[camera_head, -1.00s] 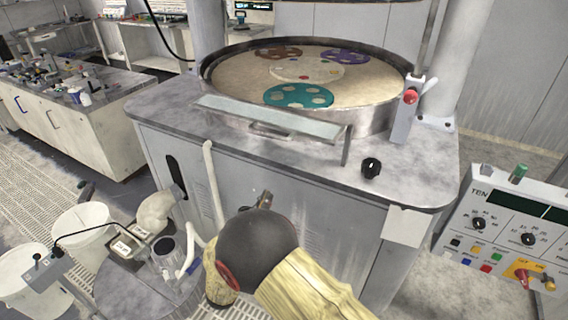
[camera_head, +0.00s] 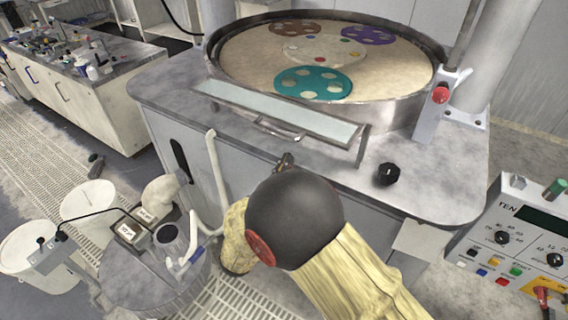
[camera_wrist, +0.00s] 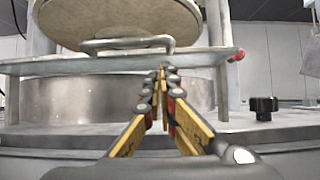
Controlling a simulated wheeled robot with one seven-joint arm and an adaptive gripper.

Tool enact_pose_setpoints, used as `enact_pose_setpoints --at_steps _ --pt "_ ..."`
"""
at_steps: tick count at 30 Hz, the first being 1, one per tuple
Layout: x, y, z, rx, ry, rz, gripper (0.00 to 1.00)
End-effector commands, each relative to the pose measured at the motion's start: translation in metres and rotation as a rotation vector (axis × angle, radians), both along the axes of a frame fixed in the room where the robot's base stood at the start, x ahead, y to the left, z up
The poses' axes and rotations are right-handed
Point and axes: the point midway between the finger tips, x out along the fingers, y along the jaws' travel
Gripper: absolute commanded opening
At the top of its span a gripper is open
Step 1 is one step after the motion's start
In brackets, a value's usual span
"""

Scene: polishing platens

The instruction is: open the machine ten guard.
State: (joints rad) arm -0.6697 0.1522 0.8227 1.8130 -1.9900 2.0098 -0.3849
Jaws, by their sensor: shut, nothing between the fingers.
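The guard of machine ten is a long, clear, pale panel (camera_head: 235,95) along the front of the round platen bowl, and it lies low. Its metal bar handle (camera_head: 281,130) sits at the middle of its front edge. The handle also shows in the wrist view (camera_wrist: 128,43), along with the guard's strip (camera_wrist: 60,66). My gripper (camera_head: 286,160) is shut and empty, in front of and just below the handle. In the wrist view its fingertips (camera_wrist: 163,72) appear together just below the handle's right end. I see no clear contact.
A control box marked TEN (camera_head: 530,215) stands at right. A black knob (camera_head: 387,174) and a red button (camera_head: 440,94) are on the machine. A drum (camera_head: 150,285), hoses and white buckets (camera_head: 88,200) stand at lower left. The platen (camera_head: 330,55) carries coloured discs.

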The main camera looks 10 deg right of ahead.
Motion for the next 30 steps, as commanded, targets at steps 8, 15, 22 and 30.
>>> enact_pose_setpoints --at_steps 8,15,22,30 --pt "-0.005 -0.001 0.022 0.000 0.000 0.005 0.00" --pt "-0.005 -0.001 0.021 0.000 0.000 0.006 0.00" --pt "-0.005 0.000 0.026 0.011 0.012 0.006 0.00" --pt "-0.006 0.001 0.040 0.078 0.100 0.008 0.00"
